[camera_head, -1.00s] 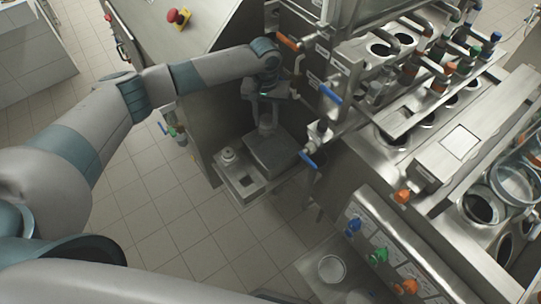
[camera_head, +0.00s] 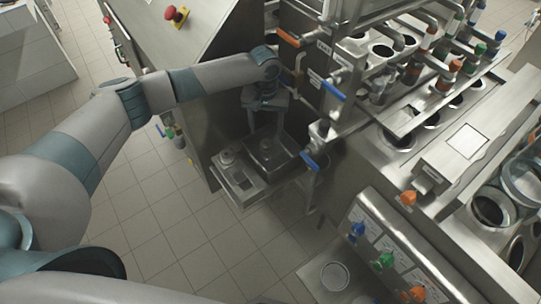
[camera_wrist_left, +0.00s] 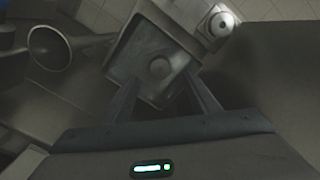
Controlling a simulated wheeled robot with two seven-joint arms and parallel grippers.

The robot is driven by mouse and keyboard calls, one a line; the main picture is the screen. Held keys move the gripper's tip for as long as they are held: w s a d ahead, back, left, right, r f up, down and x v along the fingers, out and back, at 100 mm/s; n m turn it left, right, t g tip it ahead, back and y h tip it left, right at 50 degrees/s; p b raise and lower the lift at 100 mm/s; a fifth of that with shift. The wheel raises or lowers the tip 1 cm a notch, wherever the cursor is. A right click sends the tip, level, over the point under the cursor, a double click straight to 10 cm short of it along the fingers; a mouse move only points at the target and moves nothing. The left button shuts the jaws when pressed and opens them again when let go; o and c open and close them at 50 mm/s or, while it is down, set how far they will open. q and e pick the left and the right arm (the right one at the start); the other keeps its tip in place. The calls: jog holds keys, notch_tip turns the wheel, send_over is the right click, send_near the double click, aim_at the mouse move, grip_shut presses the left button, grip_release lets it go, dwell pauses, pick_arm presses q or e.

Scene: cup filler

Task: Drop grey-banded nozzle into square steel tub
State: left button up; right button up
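The square steel tub (camera_head: 289,142) sits on a steel shelf beside the machine; its rim also shows in the left wrist view (camera_wrist_left: 118,60). A small round grey thing (camera_wrist_left: 160,68) lies inside the tub; it may be the nozzle, but I cannot make out a grey band. My left gripper (camera_head: 265,136) points down over the tub. In the left wrist view its two fingers (camera_wrist_left: 165,92) are spread wide with nothing between them, and the round thing shows beyond them. My right gripper is not in view.
A pale round fitting (camera_head: 227,157) stands on the holder left of the tub; it also shows in the wrist view (camera_wrist_left: 220,22). A blue-handled valve (camera_head: 310,161) is close on the tub's right. Steel machine panels stand behind. Open tiled floor (camera_head: 190,235) lies in front.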

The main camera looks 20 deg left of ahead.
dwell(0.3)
pick_arm(q)
notch_tip(320, 180, up, 17)
jog(key=b, duration=0.3)
jog(key=shift+r+b, duration=0.2)
jog(key=shift+b, duration=0.2)
dwell(0.9)
